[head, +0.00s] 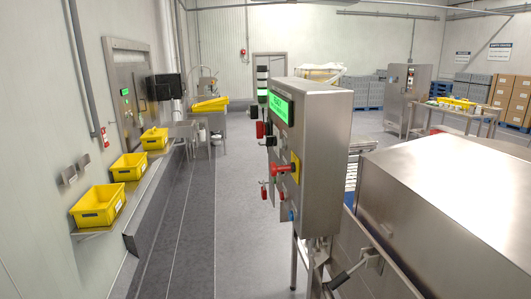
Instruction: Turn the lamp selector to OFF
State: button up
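A steel control box (318,160) stands in the middle of the head view, its front face turned left and seen at a steep angle. A green lit display (279,106) is at its top. Below are a red knob (260,129), black knobs, a red handle (284,168) on a yellow plate, small red parts (264,192) and a blue button (291,215). I cannot tell which control is the lamp selector, and no labels or pointer position can be read. My gripper is not in view.
A steel tunnel housing (450,205) fills the lower right, beside the box. Yellow bins (98,205) stand on a ledge along the left wall. The grey floor (225,230) between the ledge and the box is clear. A steel cabinet (407,97) stands farther back.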

aim_at(270, 140)
jog(key=u, duration=0.35)
jog(key=i, duration=0.55)
jog(key=u, duration=0.95)
jog(key=i, duration=1.35)
jog(key=z, duration=0.45)
jog(key=i, duration=0.65)
jog(key=z, duration=0.5)
